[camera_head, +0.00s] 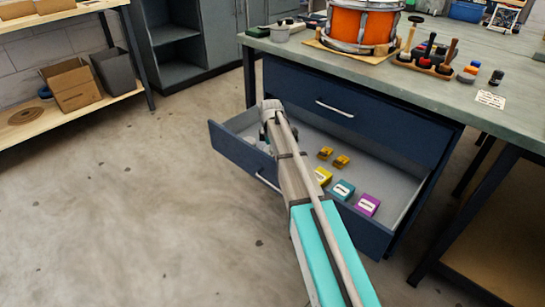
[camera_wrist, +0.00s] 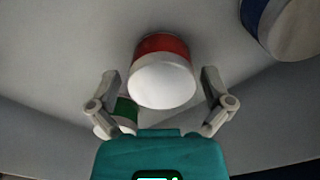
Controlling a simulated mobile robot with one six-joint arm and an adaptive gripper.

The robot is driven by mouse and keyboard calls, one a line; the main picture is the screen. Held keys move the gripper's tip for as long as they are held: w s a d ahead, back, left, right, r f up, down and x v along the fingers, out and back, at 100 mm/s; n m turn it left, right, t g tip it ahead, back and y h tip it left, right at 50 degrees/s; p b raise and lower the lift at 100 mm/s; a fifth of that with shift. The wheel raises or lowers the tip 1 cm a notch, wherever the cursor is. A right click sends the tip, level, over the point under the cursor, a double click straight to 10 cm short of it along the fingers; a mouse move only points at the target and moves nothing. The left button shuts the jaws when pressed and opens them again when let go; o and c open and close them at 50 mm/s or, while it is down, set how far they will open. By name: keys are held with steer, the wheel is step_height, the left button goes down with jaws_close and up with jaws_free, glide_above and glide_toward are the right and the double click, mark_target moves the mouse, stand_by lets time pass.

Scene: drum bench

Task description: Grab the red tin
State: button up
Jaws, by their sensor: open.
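The red tin (camera_wrist: 162,72) is in the middle of the wrist view, a short round tin with a red side and a broad white face towards the camera. My gripper (camera_wrist: 160,77) is open, with one finger on each side of the red tin. I see gaps between the fingers and the tin, so it is not gripped. In the head view my arm reaches into the left part of the open drawer (camera_head: 398,222). The red tin cannot be made out there, and my arm hides part of that area.
In the wrist view a green tin (camera_wrist: 126,108) is close by the left finger, partly hidden, and a blue tin (camera_wrist: 262,15) is at the upper right. Yellow, teal (camera_head: 343,190) and purple boxes (camera_head: 367,205) lie right of my arm. The bench (camera_head: 440,90) overhangs the drawer's back.

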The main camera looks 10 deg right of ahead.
stand_by(0.6)
steer(key=c, duration=1)
